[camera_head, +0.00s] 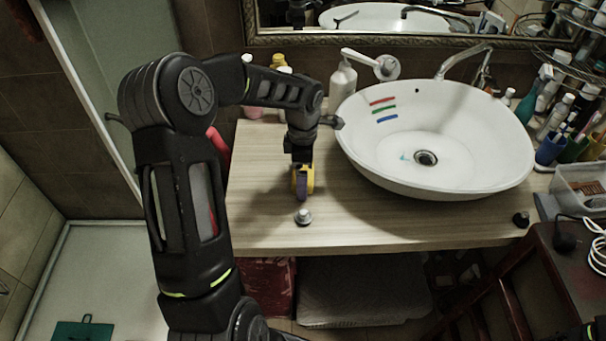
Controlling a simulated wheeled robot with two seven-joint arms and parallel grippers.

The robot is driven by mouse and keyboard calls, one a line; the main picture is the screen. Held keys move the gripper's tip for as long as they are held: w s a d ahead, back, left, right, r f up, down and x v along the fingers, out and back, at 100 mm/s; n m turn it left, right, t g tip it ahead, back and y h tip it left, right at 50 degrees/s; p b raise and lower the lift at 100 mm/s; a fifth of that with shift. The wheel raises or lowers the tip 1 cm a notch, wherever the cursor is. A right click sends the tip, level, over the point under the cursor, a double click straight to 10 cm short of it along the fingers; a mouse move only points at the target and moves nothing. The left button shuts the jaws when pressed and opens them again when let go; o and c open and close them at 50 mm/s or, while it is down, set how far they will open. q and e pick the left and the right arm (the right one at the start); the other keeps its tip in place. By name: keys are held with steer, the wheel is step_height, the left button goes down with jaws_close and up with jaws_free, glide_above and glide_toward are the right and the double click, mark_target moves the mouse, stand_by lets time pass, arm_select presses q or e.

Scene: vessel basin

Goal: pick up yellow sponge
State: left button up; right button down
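The yellow sponge (310,178), with a purple part, is on or just above the wooden counter, left of the white basin. My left gripper (302,163) points down directly over it, its lower end meeting the sponge's top. The fingertips are hard to make out, so I cannot tell whether they are closed on the sponge or only around it. My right gripper is not in view.
The basin (480,165) fills the right of the counter (265,215). A small metal knob-like item (303,217) stands just in front of the sponge. A soap bottle (343,82) stands behind. Bottles and cups crowd the far right. The counter's front left is clear.

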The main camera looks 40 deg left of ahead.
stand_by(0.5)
arm_select(q)
steer(key=c, duration=1.3)
